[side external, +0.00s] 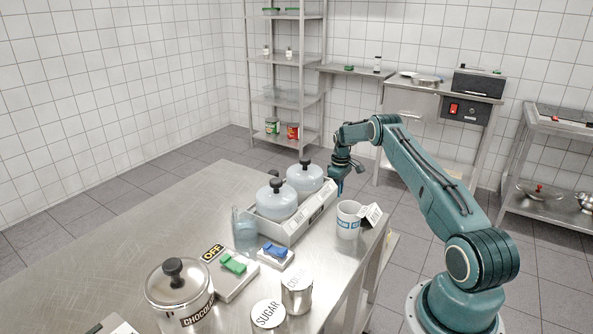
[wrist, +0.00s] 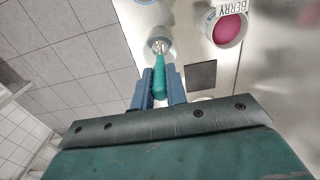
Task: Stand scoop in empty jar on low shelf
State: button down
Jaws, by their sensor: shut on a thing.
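My gripper (side external: 338,182) is above the far right edge of the steel table, beyond the white tub. In the wrist view its two blue fingers (wrist: 160,90) are shut on the teal handle of the scoop (wrist: 159,76). The scoop's pale, shiny end (wrist: 159,46) points away from my gripper, toward the top of the picture. In the side view the scoop is too small to make out. I cannot pick out the empty jar or its low shelf with certainty in either view.
A white tub (side external: 348,220) with a blue label stands near a small card (side external: 370,213). The wrist view shows a BERRY tub (wrist: 229,28) with pink contents and a dark square (wrist: 201,76). A grey tray (side external: 292,232) holds lidded jars. A bluish bottle (side external: 244,230) stands nearby.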

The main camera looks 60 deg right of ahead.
jog(key=c, duration=1.3)
grip_release()
jog(key=shift+r, duration=0.1)
notch_tip(320, 180, up, 14)
jog(key=shift+f, duration=0.15)
dwell(0.4)
